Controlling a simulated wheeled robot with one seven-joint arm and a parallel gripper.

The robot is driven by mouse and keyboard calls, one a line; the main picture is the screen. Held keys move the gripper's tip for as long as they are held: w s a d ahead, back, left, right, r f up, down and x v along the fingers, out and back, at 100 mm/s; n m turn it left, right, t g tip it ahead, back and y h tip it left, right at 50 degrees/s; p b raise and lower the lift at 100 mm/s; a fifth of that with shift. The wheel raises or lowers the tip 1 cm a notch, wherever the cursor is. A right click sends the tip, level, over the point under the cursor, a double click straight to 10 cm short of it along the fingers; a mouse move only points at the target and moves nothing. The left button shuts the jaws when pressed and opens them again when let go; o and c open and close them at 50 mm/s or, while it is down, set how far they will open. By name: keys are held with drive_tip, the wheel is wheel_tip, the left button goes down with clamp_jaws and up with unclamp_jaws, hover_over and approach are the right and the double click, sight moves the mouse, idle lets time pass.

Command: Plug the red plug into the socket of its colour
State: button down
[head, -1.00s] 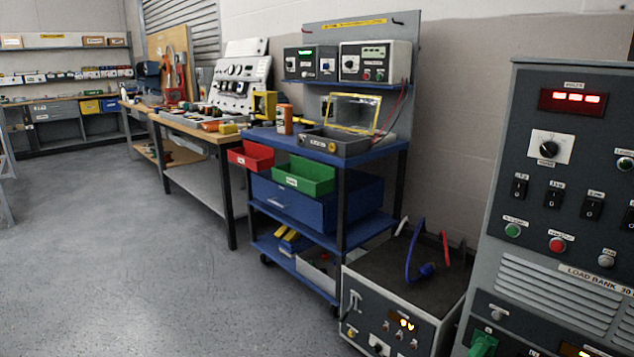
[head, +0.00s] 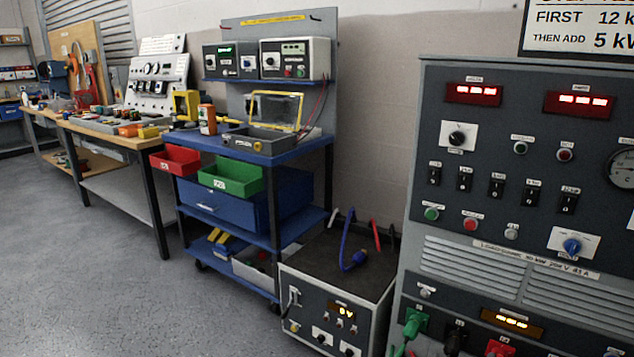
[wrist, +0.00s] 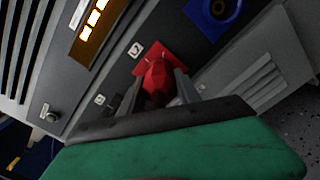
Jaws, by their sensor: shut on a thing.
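In the wrist view my gripper (wrist: 157,94) is shut on the red plug (wrist: 157,82), with one grey finger on each side of it. The plug is right in front of the red socket (wrist: 147,57) on the dark panel and overlaps it. Whether its tip is in the socket or just short of it, I cannot tell, because the plug hides the opening. The red socket also shows at the bottom edge of the head view (head: 497,348), partly cut off. My gripper cannot be made out in the head view.
The load bank (head: 470,200) stands at the right. Its green plug and socket (head: 415,322) and black one (head: 455,337) lie left of the red one. A blue socket (wrist: 215,12) is nearby. A low power unit (head: 335,290) with blue and red leads stands left of it.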

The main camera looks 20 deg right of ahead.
drive_tip(key=c, duration=0.8)
unclamp_jaws()
drive_tip(key=shift+c, duration=1.3)
drive_tip(key=n, duration=0.3)
drive_tip(key=shift+n, duration=0.4)
drive_tip(key=n, duration=0.3)
drive_tip(key=shift+n, duration=0.3)
drive_tip(key=c, duration=1.1)
drive_tip(key=m, duration=0.5)
drive_tip(key=shift+m, duration=0.3)
clamp_jaws()
drive_tip(key=o, duration=1.4)
unclamp_jaws()
drive_tip(key=shift+c, duration=0.2)
